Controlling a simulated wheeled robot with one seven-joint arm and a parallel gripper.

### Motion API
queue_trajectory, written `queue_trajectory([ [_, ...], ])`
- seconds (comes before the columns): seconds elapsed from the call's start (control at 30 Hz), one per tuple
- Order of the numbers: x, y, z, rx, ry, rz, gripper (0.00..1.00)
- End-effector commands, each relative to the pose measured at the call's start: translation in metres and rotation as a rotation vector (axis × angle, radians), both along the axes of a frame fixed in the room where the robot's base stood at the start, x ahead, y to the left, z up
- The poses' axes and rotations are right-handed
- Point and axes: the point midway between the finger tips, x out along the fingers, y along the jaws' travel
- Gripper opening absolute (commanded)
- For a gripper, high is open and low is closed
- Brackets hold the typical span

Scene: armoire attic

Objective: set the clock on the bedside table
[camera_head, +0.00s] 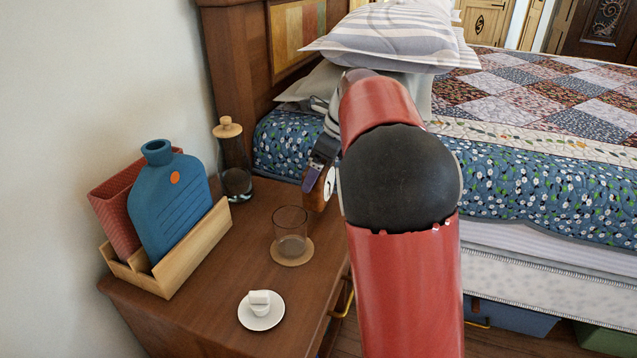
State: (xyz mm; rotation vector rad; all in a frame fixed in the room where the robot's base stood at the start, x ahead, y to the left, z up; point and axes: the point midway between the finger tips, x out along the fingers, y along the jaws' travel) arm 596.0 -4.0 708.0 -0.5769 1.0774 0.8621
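The bedside table (215,290) is brown wood and stands at the left beside the bed. A small brown wooden clock (317,196) with a white dial shows at the table's right side, just behind the drinking glass. My red arm hides its right part. My gripper (316,174) comes down from above, with a dark finger against the clock's upper left side. It looks shut on the clock, though the other finger is hidden. I cannot tell whether the clock's underside touches the tabletop.
A glass (290,228) stands on a round coaster (278,256). A saucer (262,322) with a small white cup (260,303), a wooden holder (190,250) with a blue bottle (170,200), and a wood-topped jar (233,160) also stand there. The bed (560,190) borders the table.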

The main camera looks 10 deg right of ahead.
Motion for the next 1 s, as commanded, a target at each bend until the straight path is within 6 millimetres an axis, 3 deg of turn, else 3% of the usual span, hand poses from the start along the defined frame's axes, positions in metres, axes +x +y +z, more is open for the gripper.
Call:
queue_trajectory([
  [0.2,0.0,0.001,-0.031,0.001,0.0,-0.001,0.49],
  [0.57,0.0,0.0,-0.035,0.001,-0.001,0.0,0.49],
  [0.6,0.0,0.0,-0.037,0.001,0.001,-0.001,0.92],
  [0.67,0.0,0.0,-0.036,0.001,0.001,-0.001,1.0],
  [1.0,-0.001,-0.002,-0.028,0.0,-0.001,0.0,1.0],
])
